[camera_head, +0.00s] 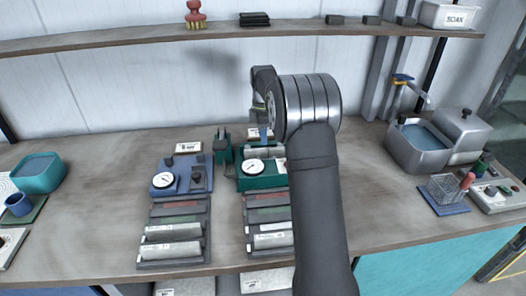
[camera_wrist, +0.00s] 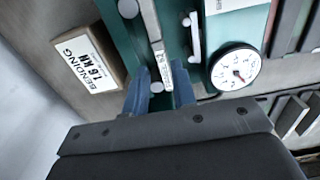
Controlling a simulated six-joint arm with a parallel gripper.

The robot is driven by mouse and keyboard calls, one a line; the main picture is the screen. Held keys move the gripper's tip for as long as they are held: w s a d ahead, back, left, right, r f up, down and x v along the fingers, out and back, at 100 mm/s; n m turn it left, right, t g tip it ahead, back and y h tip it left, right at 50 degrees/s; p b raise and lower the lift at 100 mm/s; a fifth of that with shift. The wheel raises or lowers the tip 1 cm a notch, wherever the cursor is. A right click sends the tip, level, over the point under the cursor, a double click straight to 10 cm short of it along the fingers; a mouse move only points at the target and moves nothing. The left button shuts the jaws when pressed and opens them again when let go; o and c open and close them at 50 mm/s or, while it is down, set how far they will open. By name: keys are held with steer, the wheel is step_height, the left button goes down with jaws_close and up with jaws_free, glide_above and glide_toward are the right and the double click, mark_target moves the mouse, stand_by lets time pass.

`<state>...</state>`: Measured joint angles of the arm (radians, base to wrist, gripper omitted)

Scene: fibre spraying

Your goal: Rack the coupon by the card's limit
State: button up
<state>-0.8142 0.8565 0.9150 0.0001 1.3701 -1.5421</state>
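In the wrist view, a narrow pale coupon strip (camera_wrist: 156,40) with small print lies on the green test station (camera_wrist: 190,90), between white round posts. My gripper (camera_wrist: 161,85) has its two blue fingers apart, one on each side of the strip's near end. A slim gap shows beside the strip, and I see no firm contact. A card (camera_wrist: 88,62) reading BENDING and a kN value, its first digit unclear, stands beside the station. The station's white dial (camera_wrist: 236,68) is at right.
Below the green station is a slotted rack (camera_head: 268,214) with red and white labels. A blue station (camera_head: 166,183) with a similar rack (camera_head: 174,262) is to the left. A sink (camera_head: 415,150), wire basket (camera_head: 443,188) and teal tub (camera_head: 38,176) stand farther out.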

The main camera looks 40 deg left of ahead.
mark_target(263, 149)
step_height(263, 149, down, 8)
steer(key=shift+r, duration=0.15)
stand_by(0.3)
jaws_close()
steer(key=shift+r, duration=3.55)
